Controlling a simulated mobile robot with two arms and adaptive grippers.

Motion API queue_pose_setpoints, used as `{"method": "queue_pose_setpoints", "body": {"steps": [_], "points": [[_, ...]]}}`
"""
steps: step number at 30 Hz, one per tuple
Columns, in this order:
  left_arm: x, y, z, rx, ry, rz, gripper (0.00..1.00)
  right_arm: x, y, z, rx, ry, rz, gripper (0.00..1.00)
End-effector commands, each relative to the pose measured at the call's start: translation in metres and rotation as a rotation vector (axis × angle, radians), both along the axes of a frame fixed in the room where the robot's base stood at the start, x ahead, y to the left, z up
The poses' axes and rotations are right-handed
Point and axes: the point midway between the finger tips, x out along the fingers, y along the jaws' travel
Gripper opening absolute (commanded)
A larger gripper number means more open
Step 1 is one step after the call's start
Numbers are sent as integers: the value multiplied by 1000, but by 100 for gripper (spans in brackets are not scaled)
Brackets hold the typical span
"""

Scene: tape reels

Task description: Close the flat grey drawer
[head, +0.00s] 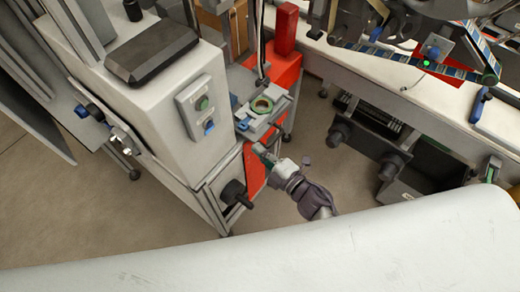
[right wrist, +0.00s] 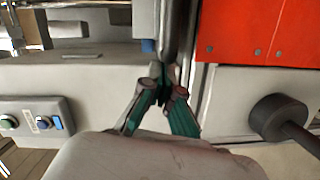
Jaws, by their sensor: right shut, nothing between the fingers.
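A flat grey piece that looks like the drawer (head: 256,128) sits at waist height beside the white machine cabinet in the head view, below a green ring. How far it stands out I cannot tell. My right gripper (head: 261,151) is just in front of and below it, close to the cabinet's side. In the right wrist view the green fingers of my right gripper (right wrist: 163,82) meet at the tips and hold nothing, against a narrow grey metal edge. Whether they touch that edge is unclear. My left gripper is in neither view.
The white cabinet (head: 160,95) stands left, with a button box (head: 201,105) and a black knob (head: 235,192). A red panel (right wrist: 245,30) and a dark knob (right wrist: 280,117) lie right in the wrist view. A long machine (head: 400,85) stands right; open floor (head: 340,180) lies between.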

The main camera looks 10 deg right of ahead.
Motion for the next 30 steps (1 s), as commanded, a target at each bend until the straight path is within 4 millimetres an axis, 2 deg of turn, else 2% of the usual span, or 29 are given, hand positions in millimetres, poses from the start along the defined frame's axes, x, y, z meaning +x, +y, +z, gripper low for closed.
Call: {"method": "queue_pose_setpoints", "body": {"steps": [5, 11, 20, 30], "points": [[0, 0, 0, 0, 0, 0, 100, 2, -3, 0, -1, -1, 0, 0], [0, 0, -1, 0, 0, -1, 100, 18, -21, 0, -5, -2, 0, 0], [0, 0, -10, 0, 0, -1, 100, 66, -75, -1, -6, -3, -2, 0], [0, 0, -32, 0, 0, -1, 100, 120, -135, -3, -5, -2, -2, 0]]}}
